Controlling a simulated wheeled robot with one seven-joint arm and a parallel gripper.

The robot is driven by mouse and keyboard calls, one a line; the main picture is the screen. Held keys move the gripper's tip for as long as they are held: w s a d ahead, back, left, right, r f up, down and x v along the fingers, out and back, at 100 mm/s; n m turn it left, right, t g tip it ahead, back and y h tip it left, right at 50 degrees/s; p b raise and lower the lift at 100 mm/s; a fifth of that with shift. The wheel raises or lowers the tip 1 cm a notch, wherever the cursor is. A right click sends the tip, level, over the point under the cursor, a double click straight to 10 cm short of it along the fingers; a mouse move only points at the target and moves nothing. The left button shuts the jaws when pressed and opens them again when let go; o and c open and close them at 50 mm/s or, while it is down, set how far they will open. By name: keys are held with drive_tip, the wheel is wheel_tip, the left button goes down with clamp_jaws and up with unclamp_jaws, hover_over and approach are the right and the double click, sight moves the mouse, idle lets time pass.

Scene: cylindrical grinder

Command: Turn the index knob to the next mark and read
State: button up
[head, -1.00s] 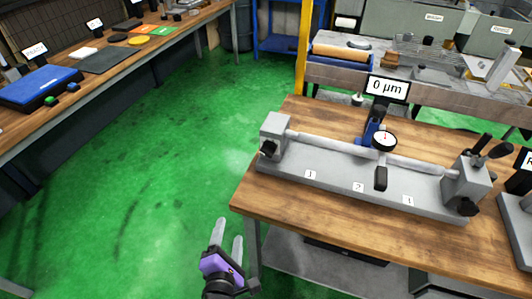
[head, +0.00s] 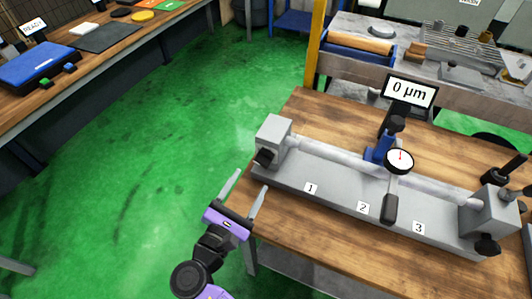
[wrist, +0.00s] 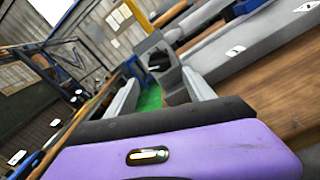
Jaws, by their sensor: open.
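A grey bench fixture (head: 345,197) on the wooden table holds a pale shaft between a left block (head: 272,133) and a right block (head: 488,210). A black knob (head: 266,157) is on the front of the left block; it also shows in the wrist view (wrist: 158,62). Another black knob (head: 487,245) is low on the right block. Which one is the index knob is not labelled. A dial gauge (head: 399,161) stands over the shaft, and a display (head: 410,92) reads 0 µm. My gripper (head: 251,181) is open and empty, just in front of the left knob, apart from it.
Number tags 1 (head: 310,188), 2 (head: 362,207) and 3 (head: 418,227) sit along the fixture's front. A blue gauge stand (head: 379,148) rises behind the shaft. The green floor (head: 150,170) to the left is clear.

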sight(260, 165)
drive_tip(key=p+x, duration=0.1)
drive_tip(key=x, duration=0.6)
drive_tip(key=shift+w+d, duration=0.15)
drive_tip(key=shift+w, duration=0.2)
drive_tip(key=c, duration=1.3)
drive_tip(key=shift+f, duration=0.1)
drive_tip(key=shift+c, duration=0.2)
